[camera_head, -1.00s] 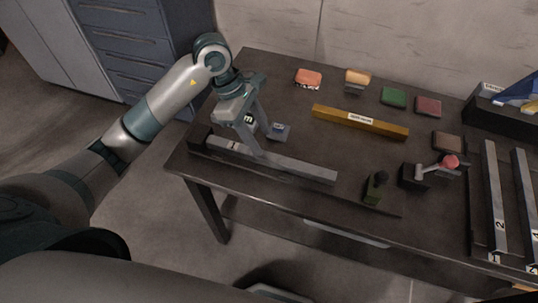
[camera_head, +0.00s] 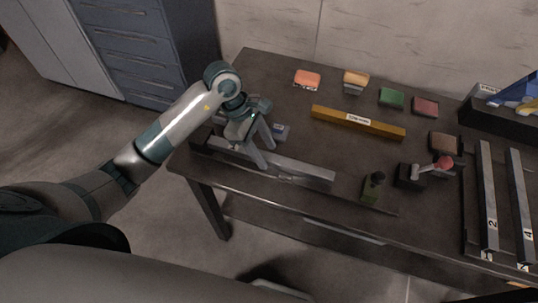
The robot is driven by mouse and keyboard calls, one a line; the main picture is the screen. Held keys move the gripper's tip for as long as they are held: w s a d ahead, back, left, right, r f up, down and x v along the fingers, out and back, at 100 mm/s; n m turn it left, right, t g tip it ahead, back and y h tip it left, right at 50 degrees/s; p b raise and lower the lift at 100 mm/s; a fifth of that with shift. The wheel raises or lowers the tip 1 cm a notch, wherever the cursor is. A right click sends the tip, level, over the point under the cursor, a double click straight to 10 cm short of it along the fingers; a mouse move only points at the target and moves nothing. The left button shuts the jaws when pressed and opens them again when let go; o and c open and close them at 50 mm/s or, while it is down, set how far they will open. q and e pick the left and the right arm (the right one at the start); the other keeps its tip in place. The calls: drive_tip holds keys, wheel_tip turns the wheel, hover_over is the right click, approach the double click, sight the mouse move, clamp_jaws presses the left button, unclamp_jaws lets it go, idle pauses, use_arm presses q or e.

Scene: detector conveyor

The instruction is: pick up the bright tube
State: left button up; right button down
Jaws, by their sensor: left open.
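Several bar-like pieces are in view, and I cannot tell for sure which one is the bright tube. A long light-grey bar (camera_head: 302,173) lies in a dark holder along the table's front left edge. A yellow-brown bar (camera_head: 340,119) with a white label lies behind it. My left gripper (camera_head: 266,157) is open and points down over the left half of the grey bar, with its fingers apart. Whether the fingers touch the bar is hard to tell. The gripper hides part of the bar's left half. My right gripper is not in view.
A small box (camera_head: 281,132) sits just behind the gripper. Orange (camera_head: 307,79), yellow (camera_head: 355,78), green (camera_head: 392,97) and red (camera_head: 425,106) blocks line the back. A red-knobbed lever (camera_head: 443,163) and a dark-knobbed one (camera_head: 374,186) stand right of the bar. Numbered rails (camera_head: 488,195) are at right.

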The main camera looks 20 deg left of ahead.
use_arm(q)
drive_tip(key=shift+x, duration=0.8)
drive_tip(key=shift+c, duration=0.3)
drive_tip(key=shift+r, duration=0.1)
clamp_jaws()
